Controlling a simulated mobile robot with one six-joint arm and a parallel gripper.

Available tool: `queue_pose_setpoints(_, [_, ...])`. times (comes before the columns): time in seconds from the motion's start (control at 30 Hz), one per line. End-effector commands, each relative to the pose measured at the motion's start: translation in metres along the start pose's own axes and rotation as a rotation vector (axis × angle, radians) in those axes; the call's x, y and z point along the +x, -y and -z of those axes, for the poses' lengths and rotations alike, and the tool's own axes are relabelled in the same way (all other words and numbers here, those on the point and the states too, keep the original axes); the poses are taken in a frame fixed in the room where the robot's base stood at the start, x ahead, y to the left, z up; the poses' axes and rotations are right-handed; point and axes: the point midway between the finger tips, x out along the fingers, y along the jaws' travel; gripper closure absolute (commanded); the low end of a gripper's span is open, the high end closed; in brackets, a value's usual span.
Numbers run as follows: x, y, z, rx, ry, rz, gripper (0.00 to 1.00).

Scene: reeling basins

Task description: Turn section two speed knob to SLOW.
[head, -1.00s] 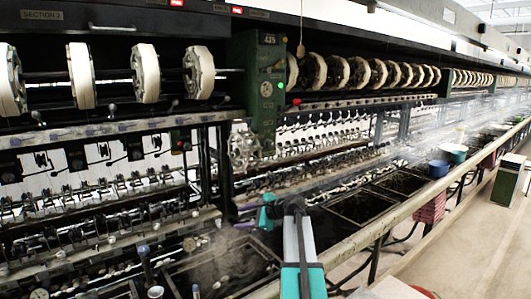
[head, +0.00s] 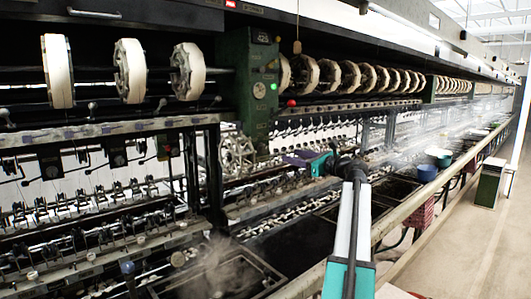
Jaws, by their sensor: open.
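A green control box (head: 250,85) stands on the machine frame at upper centre, with a plate reading what looks like 425. I cannot tell which of these is the section two speed knob, and no SLOW mark is legible.
White-rimmed reels (head: 130,70) line the machine's upper part. Steaming dark basins (head: 225,272) run along the front, with a pale rail (head: 400,205) at their edge. Blue and green tubs (head: 427,172) stand farther back.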

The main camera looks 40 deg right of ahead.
Motion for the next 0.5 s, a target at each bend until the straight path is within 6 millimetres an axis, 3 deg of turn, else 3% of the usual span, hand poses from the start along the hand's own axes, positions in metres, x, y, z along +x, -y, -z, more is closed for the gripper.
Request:
queue_pose_setpoints(0.27, [0.007,-0.004,0.000,-0.001,0.000,-0.006,0.52])
queue_pose_setpoints(0.5, [0.027,-0.005,-0.002,-0.001,0.000,-0.010,0.52])
